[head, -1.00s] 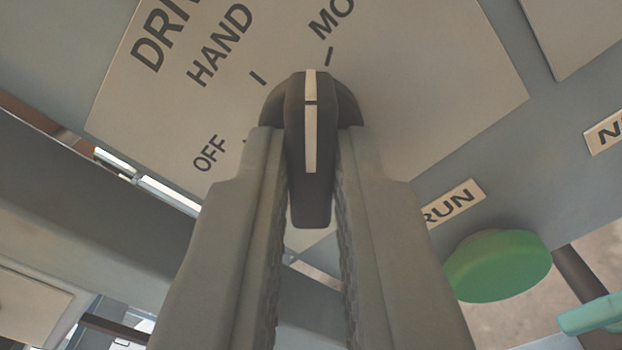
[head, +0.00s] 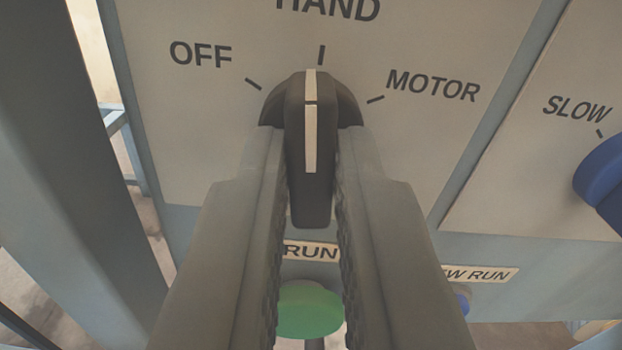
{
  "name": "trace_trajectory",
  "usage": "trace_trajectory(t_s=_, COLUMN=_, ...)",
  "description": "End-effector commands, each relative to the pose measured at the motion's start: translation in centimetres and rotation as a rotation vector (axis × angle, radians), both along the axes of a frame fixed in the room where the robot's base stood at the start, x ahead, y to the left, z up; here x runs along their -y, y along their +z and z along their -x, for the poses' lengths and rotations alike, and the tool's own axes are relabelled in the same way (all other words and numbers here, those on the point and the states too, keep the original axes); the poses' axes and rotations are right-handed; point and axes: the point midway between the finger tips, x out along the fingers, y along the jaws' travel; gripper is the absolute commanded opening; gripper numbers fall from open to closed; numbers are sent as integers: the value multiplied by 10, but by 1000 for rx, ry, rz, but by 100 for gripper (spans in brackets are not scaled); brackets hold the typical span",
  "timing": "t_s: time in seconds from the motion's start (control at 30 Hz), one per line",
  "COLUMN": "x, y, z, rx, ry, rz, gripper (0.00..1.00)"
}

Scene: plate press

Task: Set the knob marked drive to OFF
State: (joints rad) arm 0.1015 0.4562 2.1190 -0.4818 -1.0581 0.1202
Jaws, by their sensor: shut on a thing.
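The drive knob (head: 311,190) is black with a white pointer line, on a pale plate (head: 215,130). My gripper (head: 311,175) is shut on it, one finger along each side of its grip bar. The pointer line points close to the HAND mark (head: 321,55) at the top. The OFF mark (head: 253,84) is to the upper left and the MOTOR mark (head: 375,99) to the right. The lower part of the knob's round base is hidden by my fingers.
A green button (head: 308,310) under a RUN label (head: 312,251) is partly behind my fingers. A blue knob (head: 600,185) with a SLOW mark is at the right edge. A grey post (head: 75,180) stands at the left.

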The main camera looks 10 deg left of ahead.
Motion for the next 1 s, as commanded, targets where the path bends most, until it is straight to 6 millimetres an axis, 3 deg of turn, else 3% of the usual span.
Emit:
trace_trajectory(t_s=0.6, x=0, y=-1, z=1, rx=175, ry=1, rz=548, gripper=0)
trace_trajectory(t_s=1.0, x=0, y=-2, z=1, rx=257, ry=1, rz=802, gripper=0)
